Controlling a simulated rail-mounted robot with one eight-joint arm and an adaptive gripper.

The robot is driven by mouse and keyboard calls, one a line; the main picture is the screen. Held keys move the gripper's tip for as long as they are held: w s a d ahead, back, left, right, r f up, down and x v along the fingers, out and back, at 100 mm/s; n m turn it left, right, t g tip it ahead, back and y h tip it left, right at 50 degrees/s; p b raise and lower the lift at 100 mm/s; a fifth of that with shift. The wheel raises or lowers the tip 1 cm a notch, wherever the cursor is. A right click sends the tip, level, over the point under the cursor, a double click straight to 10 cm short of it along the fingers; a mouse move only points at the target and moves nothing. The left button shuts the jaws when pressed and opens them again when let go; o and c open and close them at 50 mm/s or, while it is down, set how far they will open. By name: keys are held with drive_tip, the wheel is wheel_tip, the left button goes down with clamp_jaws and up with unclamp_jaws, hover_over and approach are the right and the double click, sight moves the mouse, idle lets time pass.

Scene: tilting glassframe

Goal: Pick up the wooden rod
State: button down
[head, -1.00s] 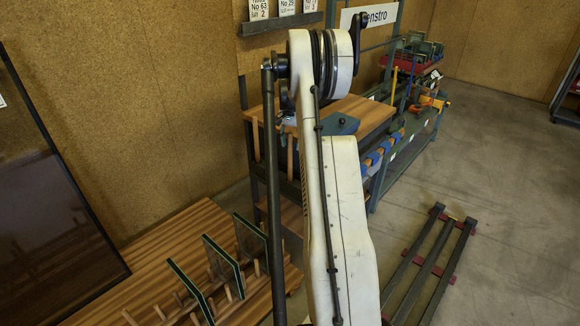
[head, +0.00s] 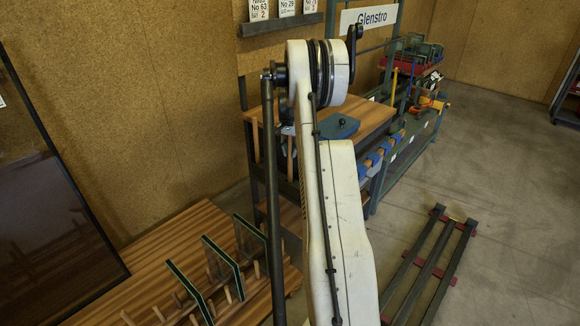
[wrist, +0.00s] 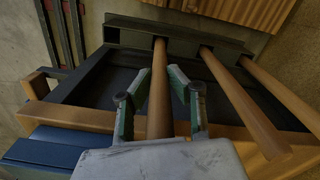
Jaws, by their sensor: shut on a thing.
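In the wrist view a wooden rod (wrist: 160,92) lies between the two green-padded fingers of my gripper (wrist: 158,74). My gripper is shut on it. The rod's far end meets a dark bar at the top, and its near end is hidden by the gripper body. Two more wooden rods, a middle one (wrist: 238,98) and a right one (wrist: 285,95), lie to the right, apart from the fingers. In the head view my gripper is hidden behind my arm.
The rods are over a dark rack with a wooden edge (wrist: 70,117); a blue object (wrist: 45,150) is at lower left. In the head view, glass panes stand on pegs on a wooden bench (head: 150,262). A dark slatted frame (head: 432,262) lies on the floor at right.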

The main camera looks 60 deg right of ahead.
wheel_tip(320, 180, up, 10)
drive_tip(key=shift+p, duration=0.65)
